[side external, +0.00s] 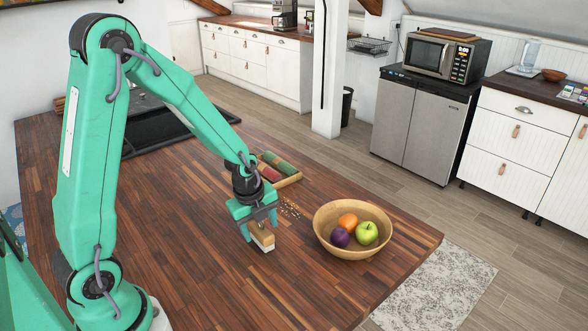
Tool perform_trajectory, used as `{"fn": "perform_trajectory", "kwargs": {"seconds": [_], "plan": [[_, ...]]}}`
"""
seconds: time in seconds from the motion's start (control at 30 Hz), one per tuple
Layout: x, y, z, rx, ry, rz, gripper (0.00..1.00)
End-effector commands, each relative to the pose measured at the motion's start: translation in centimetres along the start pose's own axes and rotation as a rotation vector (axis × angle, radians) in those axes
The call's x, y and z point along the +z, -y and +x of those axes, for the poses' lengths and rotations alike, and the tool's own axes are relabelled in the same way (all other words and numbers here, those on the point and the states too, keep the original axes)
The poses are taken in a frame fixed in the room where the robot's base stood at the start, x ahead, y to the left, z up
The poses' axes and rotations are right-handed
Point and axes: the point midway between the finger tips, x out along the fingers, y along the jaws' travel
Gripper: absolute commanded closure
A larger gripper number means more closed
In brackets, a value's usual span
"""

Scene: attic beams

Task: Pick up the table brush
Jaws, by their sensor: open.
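The table brush (263,240) is a small block with a light wooden back and pale bristles below. It is on the wooden table, left of the bowl, and its upper part is partly hidden by my gripper. My gripper (256,222) points down right over the brush, with its jaws open around or just above the brush's back. I cannot tell whether the fingers touch it.
A wooden bowl (324,243) with an orange, a green apple and a purple fruit stands close on the right. Crumbs (289,209) lie behind the brush. A small tray (288,182) with red and green items is farther back. The table (190,245) is clear on the left.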

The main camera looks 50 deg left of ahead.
Motion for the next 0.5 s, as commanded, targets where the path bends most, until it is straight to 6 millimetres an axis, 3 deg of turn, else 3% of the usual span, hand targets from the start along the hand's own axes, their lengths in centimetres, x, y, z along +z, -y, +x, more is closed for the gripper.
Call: {"fn": "perform_trajectory", "kwargs": {"seconds": [0.5], "plan": [[0.0,0.01,0.06,0.0,0.0,0.0,0.41]]}}
